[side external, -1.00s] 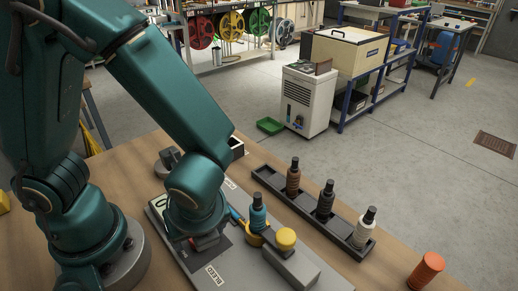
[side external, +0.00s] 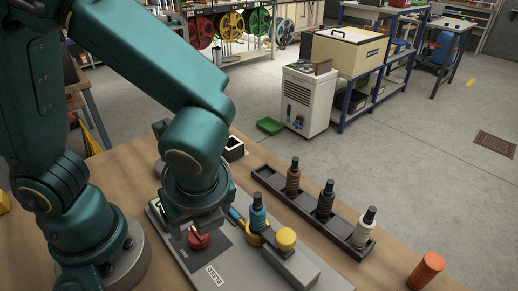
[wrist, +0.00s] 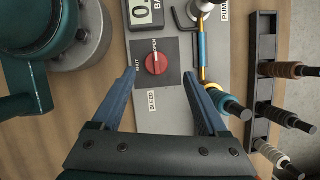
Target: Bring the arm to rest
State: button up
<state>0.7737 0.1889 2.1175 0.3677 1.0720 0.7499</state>
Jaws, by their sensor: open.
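My gripper (side external: 197,215) hangs above the grey panel (side external: 222,262) on the wooden bench, apart from the red knob (side external: 199,238) below it. In the wrist view, its two blue fingers (wrist: 159,74) are spread wide with nothing between them. The red knob (wrist: 156,63) sits on a dark square plate beyond the fingertips, with small labels around it and a "BLEED" label (wrist: 152,101) beside the plate. My arm is bent over the panel.
A blue-bodied bottle-like piece (side external: 258,212) stands in a yellow holder beside a yellow-capped grey block (side external: 287,262). A black rack (side external: 335,235) holds brown, black and white pieces. An orange cylinder (side external: 426,270) stands at the front right.

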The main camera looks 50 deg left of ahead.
jog(key=a+r+n+t+h, duration=0.2)
jog(key=a+r+n, duration=0.1)
jog(key=n, duration=0.7)
jog(key=w+a+r+n+t+h, duration=0.1)
jog(key=r+n, duration=0.4)
jog(key=n, duration=0.5)
jog(key=shift+w+a+r+t+h, duration=0.15)
jog(key=shift+a+r+t+h, duration=0.1)
jog(key=shift+a+t+h, duration=0.5)
